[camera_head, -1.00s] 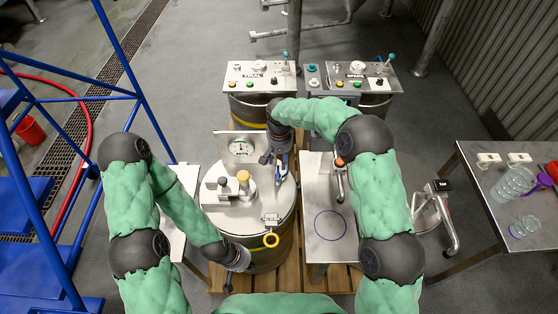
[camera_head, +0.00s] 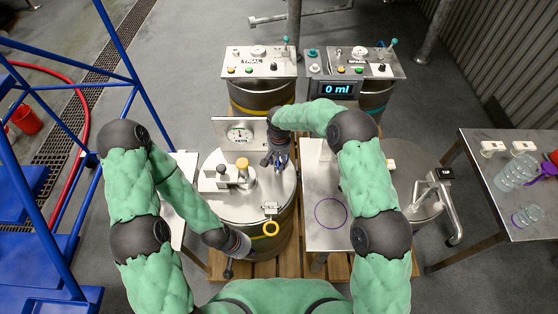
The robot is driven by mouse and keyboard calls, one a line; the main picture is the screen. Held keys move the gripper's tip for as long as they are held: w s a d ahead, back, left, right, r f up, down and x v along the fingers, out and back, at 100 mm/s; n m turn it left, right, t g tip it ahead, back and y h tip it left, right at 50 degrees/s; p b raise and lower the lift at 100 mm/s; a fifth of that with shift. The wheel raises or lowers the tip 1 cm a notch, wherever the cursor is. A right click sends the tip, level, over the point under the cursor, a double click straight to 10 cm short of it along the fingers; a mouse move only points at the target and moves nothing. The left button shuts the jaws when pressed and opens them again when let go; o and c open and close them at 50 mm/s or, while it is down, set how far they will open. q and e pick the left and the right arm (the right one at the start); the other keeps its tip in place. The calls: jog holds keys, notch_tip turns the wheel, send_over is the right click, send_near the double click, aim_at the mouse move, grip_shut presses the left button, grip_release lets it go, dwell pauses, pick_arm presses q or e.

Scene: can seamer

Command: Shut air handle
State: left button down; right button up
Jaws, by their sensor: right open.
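A steel drum (camera_head: 225,207) with a round lid stands in the middle. A small blue part (camera_head: 285,162), which looks like the air handle, is at the lid's back right edge, partly hidden by my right gripper. My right gripper (camera_head: 274,160) is open, pointing down at the blue part; I cannot tell whether they touch. My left gripper (camera_head: 230,268) is low at the drum's front side, and its fingers are too small to read.
A steel table (camera_head: 325,220) with a purple ring adjoins at right. Control boxes (camera_head: 258,62) are behind. A blue frame (camera_head: 60,220) stands at left.

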grip_shut()
